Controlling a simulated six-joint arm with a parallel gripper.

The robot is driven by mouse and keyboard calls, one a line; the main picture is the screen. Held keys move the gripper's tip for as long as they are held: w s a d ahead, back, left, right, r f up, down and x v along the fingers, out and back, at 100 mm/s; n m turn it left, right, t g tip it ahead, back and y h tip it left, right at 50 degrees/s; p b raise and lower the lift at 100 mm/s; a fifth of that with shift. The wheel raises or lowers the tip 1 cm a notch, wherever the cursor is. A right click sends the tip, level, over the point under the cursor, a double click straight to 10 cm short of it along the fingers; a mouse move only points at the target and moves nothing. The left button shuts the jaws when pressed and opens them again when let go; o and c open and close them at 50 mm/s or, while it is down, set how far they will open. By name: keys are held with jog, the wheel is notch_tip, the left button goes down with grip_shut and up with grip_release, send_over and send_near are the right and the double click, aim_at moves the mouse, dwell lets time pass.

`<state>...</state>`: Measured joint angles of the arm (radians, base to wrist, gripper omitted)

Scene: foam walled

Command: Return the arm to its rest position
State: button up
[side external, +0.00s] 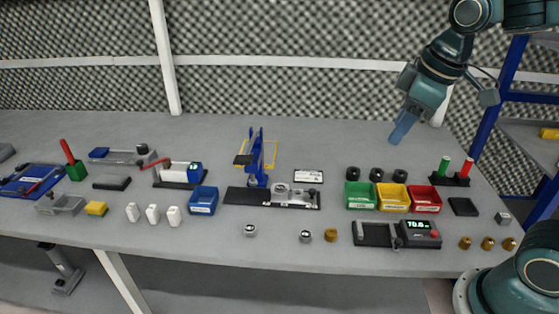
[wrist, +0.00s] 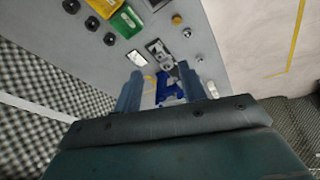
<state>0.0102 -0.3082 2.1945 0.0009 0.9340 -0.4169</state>
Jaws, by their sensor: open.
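My gripper (side external: 402,128) hangs above the back right part of the grey table in the side external view. Its blue fingers point down and to the left. In the wrist view my gripper (wrist: 158,75) shows two blue fingers spread apart, with nothing between them. It touches nothing that I can see. My arm reaches in from the upper right corner. The grey table (side external: 330,140) lies below it.
Black round parts (side external: 377,174) stand below the gripper, behind green (side external: 359,195), yellow (side external: 393,198) and red (side external: 425,199) bins. A blue press (side external: 257,160) stands mid-table. A blue post (side external: 498,90) and shelf stand at the right. The table's back middle is clear.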

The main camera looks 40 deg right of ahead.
jog(key=s+f+m+t, duration=0.1)
jog(key=s+m, duration=0.3)
jog(key=s, duration=0.6)
jog(key=shift+s+a+f+m+t, duration=0.15)
jog(key=shift+s+f+m+t, duration=0.15)
jog(key=shift+s+t, duration=0.15)
jog(key=shift+w, duration=0.1)
dwell(0.9)
